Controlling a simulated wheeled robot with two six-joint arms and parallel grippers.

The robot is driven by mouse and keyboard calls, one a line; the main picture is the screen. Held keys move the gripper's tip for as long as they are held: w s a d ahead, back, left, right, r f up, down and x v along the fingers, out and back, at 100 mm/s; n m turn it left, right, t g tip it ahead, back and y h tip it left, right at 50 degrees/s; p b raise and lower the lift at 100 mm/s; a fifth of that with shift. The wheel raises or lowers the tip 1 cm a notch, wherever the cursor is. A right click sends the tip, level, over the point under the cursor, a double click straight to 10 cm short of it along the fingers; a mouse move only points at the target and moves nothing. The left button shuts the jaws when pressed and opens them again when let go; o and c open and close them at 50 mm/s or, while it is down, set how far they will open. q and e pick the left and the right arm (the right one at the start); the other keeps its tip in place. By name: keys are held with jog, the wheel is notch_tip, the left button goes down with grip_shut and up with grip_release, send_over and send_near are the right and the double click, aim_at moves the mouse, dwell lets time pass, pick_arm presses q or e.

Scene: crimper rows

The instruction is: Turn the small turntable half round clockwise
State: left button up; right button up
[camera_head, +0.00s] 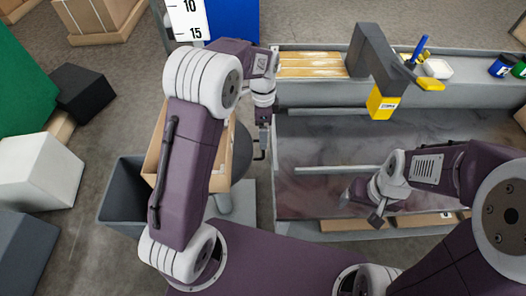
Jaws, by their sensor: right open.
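A dark grey round edge (241,155), which may be the small turntable, shows just right of my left arm. Most of it is hidden by my arm and by a light wooden box (221,170), so I cannot tell which way it faces. My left gripper (262,152) points down close to the right of this round edge. Its fingers are small and dark, and I cannot tell whether they are open or touch anything. My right gripper (373,205) is open over the front part of the dark bench top, away from the round edge.
The grey bench (330,135) fills the right, with a pale bar (325,170) across it. A grey post with a yellow head (382,104) overhangs it. Wooden slats (310,65) and a blue jar (502,66) are at the back. A grey bin (122,195) stands at left.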

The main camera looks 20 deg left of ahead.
pick_arm(q)
notch_tip(320, 180, down, 9)
jog(key=b, duration=0.3)
jog(key=shift+b, duration=0.35)
jog(key=shift+r, duration=0.1)
jog(key=c, duration=1.8)
